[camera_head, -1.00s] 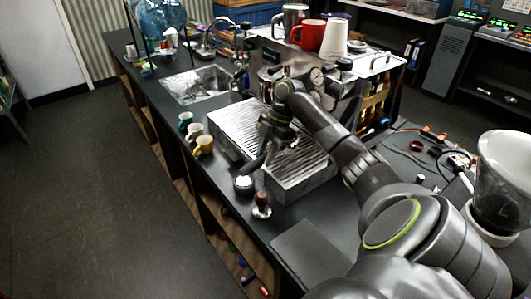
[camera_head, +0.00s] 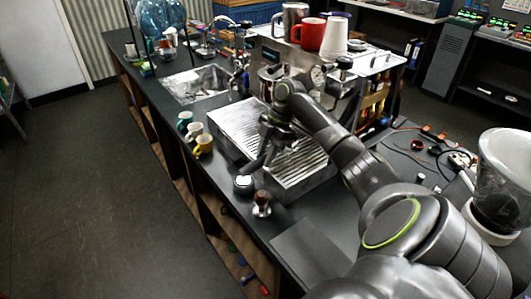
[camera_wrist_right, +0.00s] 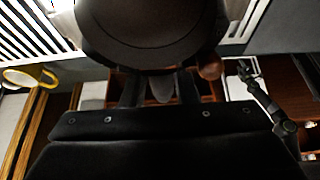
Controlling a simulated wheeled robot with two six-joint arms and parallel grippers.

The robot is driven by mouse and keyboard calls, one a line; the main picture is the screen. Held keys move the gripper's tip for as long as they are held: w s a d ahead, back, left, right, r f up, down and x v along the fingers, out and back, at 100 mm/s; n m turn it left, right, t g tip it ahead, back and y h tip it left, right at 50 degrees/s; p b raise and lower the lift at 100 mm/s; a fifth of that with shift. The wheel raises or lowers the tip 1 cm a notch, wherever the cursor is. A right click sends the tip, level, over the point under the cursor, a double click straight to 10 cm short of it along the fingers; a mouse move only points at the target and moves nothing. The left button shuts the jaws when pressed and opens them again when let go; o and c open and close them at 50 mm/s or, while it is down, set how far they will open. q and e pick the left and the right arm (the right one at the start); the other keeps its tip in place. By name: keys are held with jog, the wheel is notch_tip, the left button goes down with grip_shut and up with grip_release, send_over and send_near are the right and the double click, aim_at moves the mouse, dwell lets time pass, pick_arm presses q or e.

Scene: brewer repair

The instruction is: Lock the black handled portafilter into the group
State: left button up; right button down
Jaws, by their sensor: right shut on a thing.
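My right gripper (camera_head: 270,136) is in front of the espresso machine (camera_head: 312,72), above its slatted drip tray (camera_head: 228,128). It is shut on the black handled portafilter, whose dark handle (camera_head: 254,164) appears to slope down toward the counter's front edge. The arm and gripper hide most of the portafilter and the group, so I cannot tell whether they touch. In the right wrist view, the gripper's fingers (camera_wrist_right: 160,90) are close around a narrow greyish part, and a large dark round shape fills the top. My left gripper is not in the head view.
Several cups, including a yellow one (camera_head: 203,144), stand left of the tray. A wooden-handled tamper (camera_head: 262,204) and a small round container (camera_head: 244,185) stand near the front edge. A grinder (camera_head: 500,185) is at right. A dark mat (camera_head: 308,250) lies clear.

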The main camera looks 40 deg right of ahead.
jog(key=shift+f, duration=0.25)
jog(key=c, duration=1)
grip_release()
jog(key=shift+c, duration=0.2)
jog(key=shift+r, duration=0.1)
jog(key=b+v, duration=0.2)
jog(key=v, duration=0.4)
jog(key=shift+d+r+b, duration=0.3)
jog(key=shift+r, duration=0.35)
